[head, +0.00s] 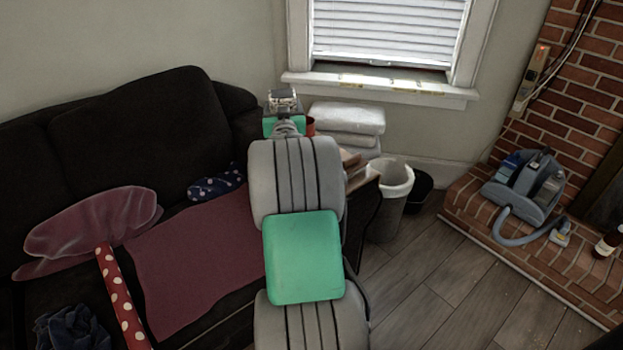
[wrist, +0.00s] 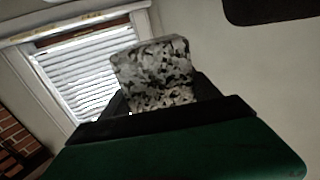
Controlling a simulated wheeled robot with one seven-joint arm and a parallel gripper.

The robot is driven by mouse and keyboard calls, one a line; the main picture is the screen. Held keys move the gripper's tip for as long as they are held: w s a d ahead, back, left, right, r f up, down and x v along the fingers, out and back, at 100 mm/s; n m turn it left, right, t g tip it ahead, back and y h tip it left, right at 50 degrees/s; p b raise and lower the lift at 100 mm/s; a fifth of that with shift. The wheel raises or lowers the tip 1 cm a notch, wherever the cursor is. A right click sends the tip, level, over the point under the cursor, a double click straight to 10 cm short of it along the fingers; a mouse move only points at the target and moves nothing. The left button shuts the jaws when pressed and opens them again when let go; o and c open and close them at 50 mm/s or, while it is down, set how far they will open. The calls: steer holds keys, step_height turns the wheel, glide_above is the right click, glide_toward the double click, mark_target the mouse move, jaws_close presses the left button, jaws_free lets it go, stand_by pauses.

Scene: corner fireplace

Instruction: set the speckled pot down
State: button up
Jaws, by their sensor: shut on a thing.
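The speckled pot (wrist: 155,65), blocky and mottled black, white and grey, fills the middle of the wrist view. My gripper (wrist: 160,103) is shut on it, with dark fingers at its sides. In the head view my gripper (head: 283,103) is at the far end of my outstretched arm, in front of the wall and left of the window. The pot is too small there to tell clearly from the gripper. What lies directly below the gripper is mostly hidden by my arm.
A dark sofa (head: 150,120) with a maroon cloth (head: 200,250) is on the left. Right of my arm are a white stack (head: 347,118), a partly hidden red object (head: 310,127), a wooden-looking surface (head: 355,168) and a bin (head: 392,200). A brick hearth (head: 480,210) holds a blue-grey machine (head: 525,185).

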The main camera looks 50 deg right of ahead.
steer(key=s+d+f+m+g+h+b, duration=0.1)
steer(key=s+d+f+g+b, duration=0.2)
steer(key=d, duration=0.4)
steer(key=s+d+f+m+h+b, duration=0.1)
steer(key=s+d+f+b, duration=0.1)
steer(key=s+d+f, duration=0.5)
steer(key=shift+w+a+f+b, duration=0.8)
steer(key=shift+w+f, duration=1.15)
steer(key=shift+w, duration=0.5)
steer(key=shift+w+a+f+b, duration=0.65)
steer(key=shift+w+a+f, duration=0.3)
steer(key=shift+w+f, duration=1.25)
steer(key=shift+w+a+f+b, duration=0.8)
steer(key=shift+w+f, duration=0.85)
steer(key=shift+w, duration=1.1)
steer(key=shift+f, duration=0.15)
steer(key=o, duration=1.3)
steer(key=shift+f, duration=0.1)
steer(key=o, duration=0.5)
steer(key=shift+c, duration=0.2)
